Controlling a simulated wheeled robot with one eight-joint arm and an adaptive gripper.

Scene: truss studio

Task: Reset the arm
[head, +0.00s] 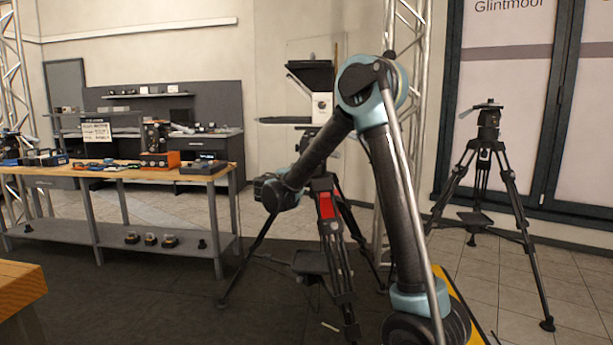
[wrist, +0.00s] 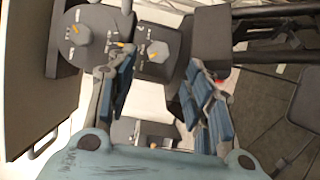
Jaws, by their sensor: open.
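My arm rises from the lower right of the head view, bends at a pale blue elbow and slopes down to the left, ending in front of a tripod. My gripper (wrist: 160,78) shows in the wrist view with two blue-padded fingers spread apart and nothing between the pads. Its fingers cannot be made out in the head view. Behind the fingers in the wrist view are dark grey parts with knobs (wrist: 158,50) and yellow marks. Whether the fingers touch them I cannot tell.
A black tripod (head: 327,205) with a red panel stands behind my arm. Another tripod (head: 483,160) stands at the right by the window. A wooden-topped workbench (head: 110,171) with several devices is at the left. A wooden table corner (head: 18,285) juts in at lower left. Dark floor lies between.

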